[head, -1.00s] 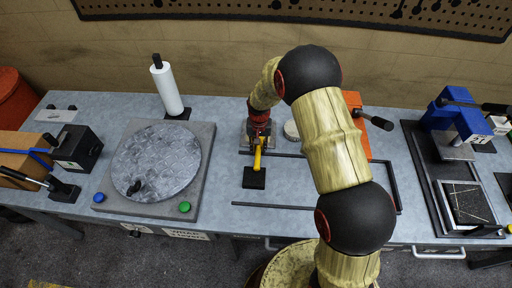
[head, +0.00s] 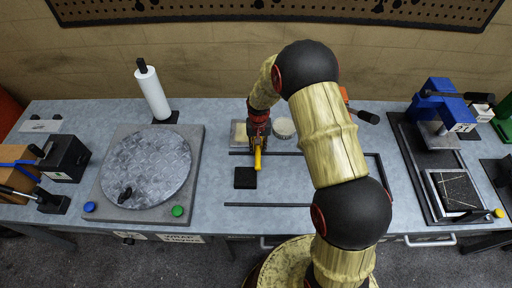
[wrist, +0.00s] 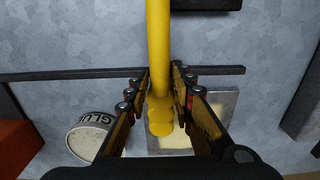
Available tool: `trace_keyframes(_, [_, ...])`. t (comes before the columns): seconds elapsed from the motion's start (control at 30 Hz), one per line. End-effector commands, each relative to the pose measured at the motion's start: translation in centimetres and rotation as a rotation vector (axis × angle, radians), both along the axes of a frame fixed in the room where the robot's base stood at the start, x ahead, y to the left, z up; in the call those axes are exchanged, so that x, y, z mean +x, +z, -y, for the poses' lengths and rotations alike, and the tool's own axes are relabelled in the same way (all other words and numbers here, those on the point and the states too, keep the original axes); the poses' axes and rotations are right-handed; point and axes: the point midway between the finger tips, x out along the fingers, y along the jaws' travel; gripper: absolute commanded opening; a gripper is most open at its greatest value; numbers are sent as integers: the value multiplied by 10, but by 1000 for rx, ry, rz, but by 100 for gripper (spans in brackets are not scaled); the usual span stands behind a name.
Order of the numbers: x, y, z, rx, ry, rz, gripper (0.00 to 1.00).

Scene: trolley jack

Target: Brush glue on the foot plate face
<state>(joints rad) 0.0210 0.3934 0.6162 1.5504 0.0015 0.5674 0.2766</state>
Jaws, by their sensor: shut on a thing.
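My gripper (head: 258,130) is shut on a yellow rod-like handle (head: 257,160), taken as the brush. In the wrist view the handle (wrist: 158,55) runs up between the fingers (wrist: 163,100); no bristles can be made out. Below the gripper lies a grey-rimmed flat plate (wrist: 218,103) with a cream face, likely the foot plate; its cream face (head: 238,131) also shows left of the gripper in the head view. The gripper hides part of it, so contact cannot be told. The round white glue pot (head: 284,127) stands just right of the gripper, and its label shows in the wrist view (wrist: 90,133).
A black square pad (head: 245,178) lies in front of the gripper. Thin dark rails (head: 270,205) frame the bench middle. A turntable (head: 147,167) and a white roll (head: 153,92) stand left. A blue press (head: 440,105) stands right. The bench inside the rails is mostly clear.

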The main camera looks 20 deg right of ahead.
Motion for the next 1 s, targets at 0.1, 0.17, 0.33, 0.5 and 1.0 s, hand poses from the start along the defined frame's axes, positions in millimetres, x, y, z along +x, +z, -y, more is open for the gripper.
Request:
trace_keyframes(0.1, [1, 1, 0, 0, 0, 1, 0])
trace_keyframes(0.17, [1, 1, 0, 0, 0, 1, 0])
trace_keyframes(0.33, [1, 11, 0, 0, 0, 1, 0])
trace_keyframes(0.5, [1, 27, 0, 0, 0, 1, 0])
trace_keyframes(1.0, [1, 70, 0, 0, 0, 1, 0])
